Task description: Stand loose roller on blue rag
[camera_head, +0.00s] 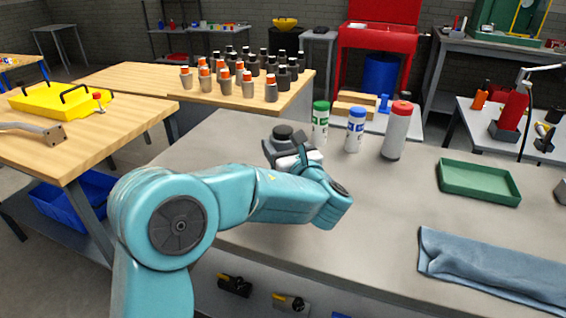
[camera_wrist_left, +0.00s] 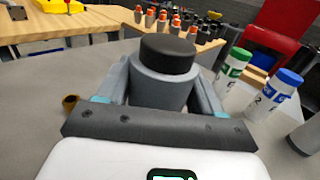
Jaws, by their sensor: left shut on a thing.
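The loose roller (camera_head: 283,133), a grey cylinder with a black top, is held by my left gripper (camera_head: 281,150) near the far left part of the grey bench. In the left wrist view the roller (camera_wrist_left: 165,68) stands upright between the two fingers of the left gripper (camera_wrist_left: 163,92), which is shut on it. Its lower end is hidden, so I cannot tell whether it touches the bench. The blue rag (camera_head: 490,268) lies flat with some folds at the bench's front right, well apart from the roller. My right gripper is not in view.
A green tray (camera_head: 479,198) lies behind the rag. The bench middle is clear. Several similar rollers (camera_head: 248,86) stand on the wooden table.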

